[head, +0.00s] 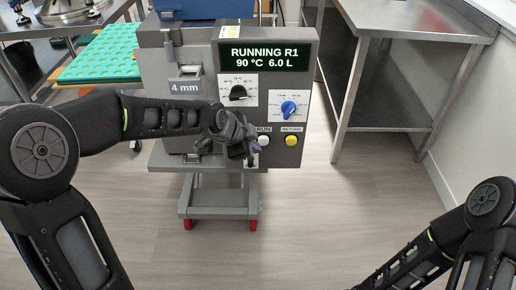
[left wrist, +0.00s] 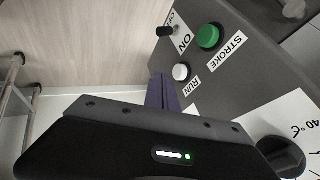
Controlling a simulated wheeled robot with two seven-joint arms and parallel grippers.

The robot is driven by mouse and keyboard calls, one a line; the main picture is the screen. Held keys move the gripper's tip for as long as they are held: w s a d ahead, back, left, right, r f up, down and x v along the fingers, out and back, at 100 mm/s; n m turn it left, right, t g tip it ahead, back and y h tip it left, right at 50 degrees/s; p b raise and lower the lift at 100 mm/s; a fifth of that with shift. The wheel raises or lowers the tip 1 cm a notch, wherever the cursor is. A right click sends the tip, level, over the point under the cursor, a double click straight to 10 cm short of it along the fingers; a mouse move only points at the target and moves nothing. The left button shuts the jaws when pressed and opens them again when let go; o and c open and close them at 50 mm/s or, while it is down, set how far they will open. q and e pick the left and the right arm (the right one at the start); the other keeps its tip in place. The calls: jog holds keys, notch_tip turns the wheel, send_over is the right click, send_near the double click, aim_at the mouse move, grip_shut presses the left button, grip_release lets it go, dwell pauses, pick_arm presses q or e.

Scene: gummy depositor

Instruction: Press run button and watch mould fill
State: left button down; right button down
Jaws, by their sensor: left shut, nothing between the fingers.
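The grey depositor (head: 212,70) stands in front of me. Its display (head: 265,57) reads "RUNNING R1 90 °C 6.0 L". The white RUN button (head: 263,141) is low on the panel; it also shows in the left wrist view (left wrist: 180,72). My left gripper (head: 250,157) is shut and empty, with its fingertips close beside the button. In the left wrist view the dark purple fingers (left wrist: 162,92) overlap the area next to it; I cannot tell whether they touch. Green mould sheets (head: 110,50) lie at the left. No mould being filled is visible. My right gripper is out of view.
A yellow RETURN button (head: 292,140), a blue knob (head: 289,108) and a black knob (head: 238,93) share the panel. The left wrist view shows a green STROKE button (left wrist: 208,36) and a black switch (left wrist: 165,31). A steel table (head: 412,22) stands right; floor between is clear.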

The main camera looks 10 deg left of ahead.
pick_arm(q)
jog(key=v, duration=0.6)
